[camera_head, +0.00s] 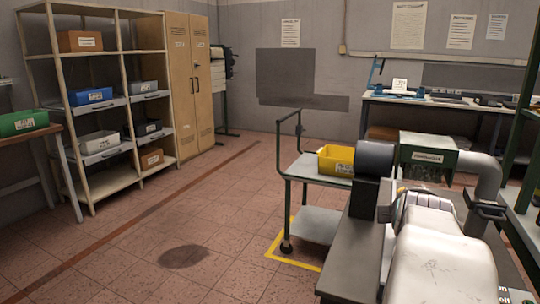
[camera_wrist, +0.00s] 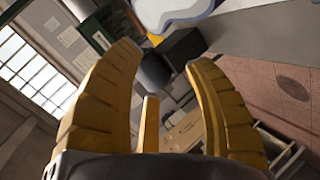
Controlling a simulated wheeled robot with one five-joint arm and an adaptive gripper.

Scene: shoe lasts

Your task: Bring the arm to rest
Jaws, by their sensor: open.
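My gripper (camera_wrist: 165,57) shows in the wrist view with its ribbed yellow fingers spread apart. The gap between the fingers is empty, and the room shows through it. The wrist view is tilted, with a window on the left and the tiled floor on the right. The gripper's fingers cannot be made out clearly there.
A machine with a dark cylinder (camera_head: 375,158) and a green box (camera_head: 428,150) stands close by my arm. A trolley (camera_head: 315,224) carries a yellow bin (camera_head: 336,160). Shelving (camera_head: 100,185) and a locker (camera_head: 190,85) stand left. The floor at centre left is clear.

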